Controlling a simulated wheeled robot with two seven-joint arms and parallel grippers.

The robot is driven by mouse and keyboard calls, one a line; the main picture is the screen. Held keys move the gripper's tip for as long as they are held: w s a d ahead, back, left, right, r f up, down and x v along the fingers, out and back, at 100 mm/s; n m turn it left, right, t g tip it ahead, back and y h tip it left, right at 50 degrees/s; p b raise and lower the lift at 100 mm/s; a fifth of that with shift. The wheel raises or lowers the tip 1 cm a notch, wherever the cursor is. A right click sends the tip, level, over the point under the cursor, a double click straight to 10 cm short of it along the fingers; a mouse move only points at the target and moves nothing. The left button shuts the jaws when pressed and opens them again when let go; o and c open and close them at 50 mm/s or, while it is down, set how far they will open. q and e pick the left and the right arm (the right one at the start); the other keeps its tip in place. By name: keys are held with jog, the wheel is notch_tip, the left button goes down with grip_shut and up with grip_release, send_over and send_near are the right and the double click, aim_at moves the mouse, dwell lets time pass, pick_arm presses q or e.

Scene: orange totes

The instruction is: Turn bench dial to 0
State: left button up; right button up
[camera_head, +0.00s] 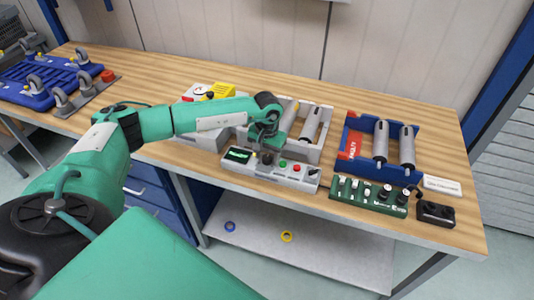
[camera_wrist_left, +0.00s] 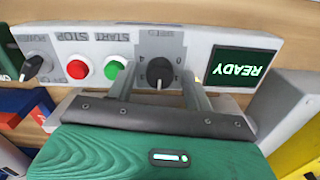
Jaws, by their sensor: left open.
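The bench dial is a black round knob (camera_wrist_left: 159,72) on a light grey control panel (camera_wrist_left: 200,50); its white mark points toward the bottom of the left wrist view. In the head view, the left gripper (camera_head: 263,141) is over the panel (camera_head: 290,180) near the dial (camera_head: 267,159). My right gripper is out of view.
The panel has a green START button (camera_wrist_left: 112,70), a red STOP button (camera_wrist_left: 78,67), another black knob (camera_wrist_left: 36,66) and a READY screen (camera_wrist_left: 240,66). A blue rack (camera_head: 350,128) with grey cylinders and a green switch box (camera_head: 365,193) stand to the right.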

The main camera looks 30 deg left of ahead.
pick_arm(q)
jog(key=c, duration=1)
